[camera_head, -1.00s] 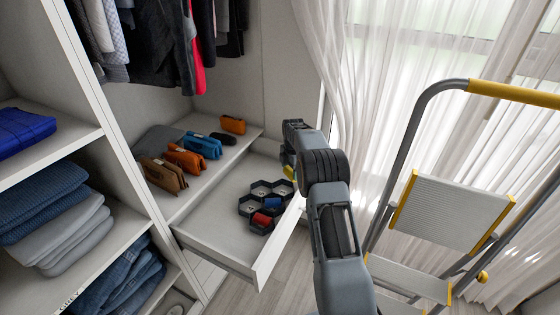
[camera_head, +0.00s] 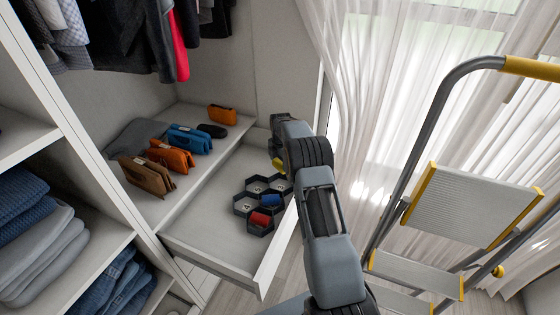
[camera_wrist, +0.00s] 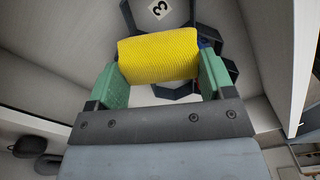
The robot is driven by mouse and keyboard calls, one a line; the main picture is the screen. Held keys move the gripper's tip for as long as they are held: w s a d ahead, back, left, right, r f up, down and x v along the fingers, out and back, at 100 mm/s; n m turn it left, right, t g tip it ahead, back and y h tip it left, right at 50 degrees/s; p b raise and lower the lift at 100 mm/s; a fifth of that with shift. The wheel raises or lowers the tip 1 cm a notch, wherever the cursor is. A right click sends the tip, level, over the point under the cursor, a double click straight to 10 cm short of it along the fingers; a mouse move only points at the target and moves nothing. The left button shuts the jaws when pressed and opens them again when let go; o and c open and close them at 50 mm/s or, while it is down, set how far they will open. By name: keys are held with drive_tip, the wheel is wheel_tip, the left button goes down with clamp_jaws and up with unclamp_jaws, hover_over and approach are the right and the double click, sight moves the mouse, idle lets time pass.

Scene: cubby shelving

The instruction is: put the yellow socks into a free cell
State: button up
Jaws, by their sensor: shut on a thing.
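The yellow socks (camera_wrist: 158,56) are a rolled bundle held between the green fingers of my gripper (camera_wrist: 158,78) in the wrist view. In the head view, the socks (camera_head: 278,163) show as a small yellow patch at my gripper (camera_head: 277,152), over the far part of the drawer. The dark hexagonal cell organizer (camera_head: 243,207) lies in the open drawer. One cell holds red socks (camera_head: 261,219) and another holds blue socks (camera_head: 271,200). Other visible cells look empty, with labels on their floors. In the wrist view, a cell labelled 3 (camera_wrist: 160,9) lies just beyond the socks, partly hidden.
The white drawer (camera_head: 212,255) is pulled out, its side wall close to my arm. A shelf beside it holds brown (camera_head: 147,176), orange (camera_head: 171,155) and blue (camera_head: 190,139) pouches. A stepladder (camera_head: 470,205) stands at the right. Clothes hang above.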

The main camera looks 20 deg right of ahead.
drive_tip(key=shift+a+f+b, duration=0.1)
drive_tip(key=shift+f+b, duration=2.25)
drive_tip(key=shift+f, duration=1.75)
drive_tip(key=o, duration=0.9)
wheel_tip(320, 180, up, 14)
drive_tip(key=shift+f+p, duration=0.1)
drive_tip(key=shift+p, duration=0.85)
